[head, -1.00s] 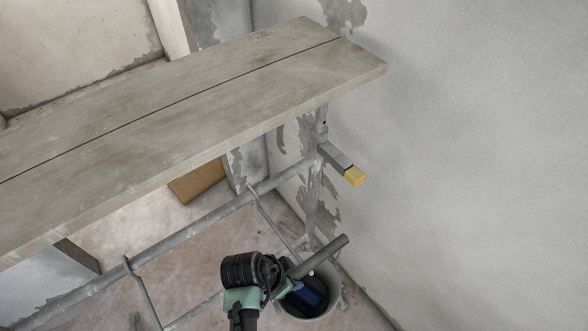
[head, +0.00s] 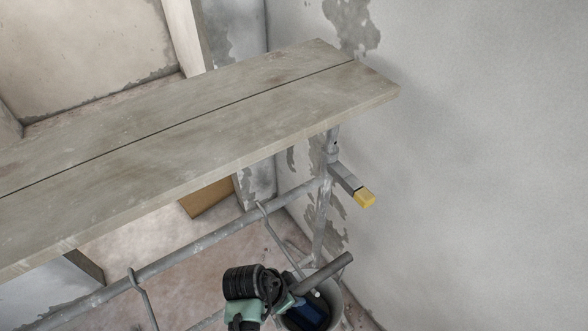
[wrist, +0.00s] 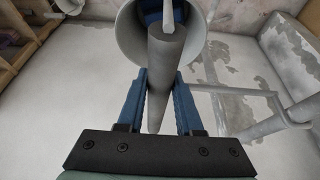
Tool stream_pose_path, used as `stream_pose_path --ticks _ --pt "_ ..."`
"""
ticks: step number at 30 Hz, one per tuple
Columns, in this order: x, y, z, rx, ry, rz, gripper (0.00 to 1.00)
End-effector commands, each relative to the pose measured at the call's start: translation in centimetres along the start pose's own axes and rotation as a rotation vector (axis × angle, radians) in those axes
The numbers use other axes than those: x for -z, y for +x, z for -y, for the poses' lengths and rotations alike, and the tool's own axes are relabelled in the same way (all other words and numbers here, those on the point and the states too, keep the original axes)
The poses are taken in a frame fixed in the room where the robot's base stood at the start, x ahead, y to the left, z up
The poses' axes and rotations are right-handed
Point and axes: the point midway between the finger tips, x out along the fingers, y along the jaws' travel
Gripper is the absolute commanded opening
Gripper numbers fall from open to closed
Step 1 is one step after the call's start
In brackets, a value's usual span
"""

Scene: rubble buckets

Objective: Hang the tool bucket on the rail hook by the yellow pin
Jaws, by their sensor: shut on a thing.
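The grey tool bucket (head: 339,306) is at the bottom edge of the head view, partly cut off, with something blue inside its mouth. A dark grey bar (head: 328,271) crosses over the bucket's top. In the wrist view, the blue fingers of my gripper (wrist: 160,85) are on either side of this bar (wrist: 163,62), shut on it, with the bucket's open rim (wrist: 128,32) beyond.
The plastered wall (head: 490,150) stands close on the right. A brown board (head: 207,197) is below the deck.

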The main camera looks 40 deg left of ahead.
Motion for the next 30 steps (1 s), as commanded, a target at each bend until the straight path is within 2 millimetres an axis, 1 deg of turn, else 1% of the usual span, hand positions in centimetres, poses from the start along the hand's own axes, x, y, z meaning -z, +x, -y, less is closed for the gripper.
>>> stream_pose_path --ticks 17,30 --pt "0.1 -0.1 0.1 0.002 0.0 -0.003 0.0" --pt "0.1 0.0 1.5 0.003 0.0 -0.003 0.0"
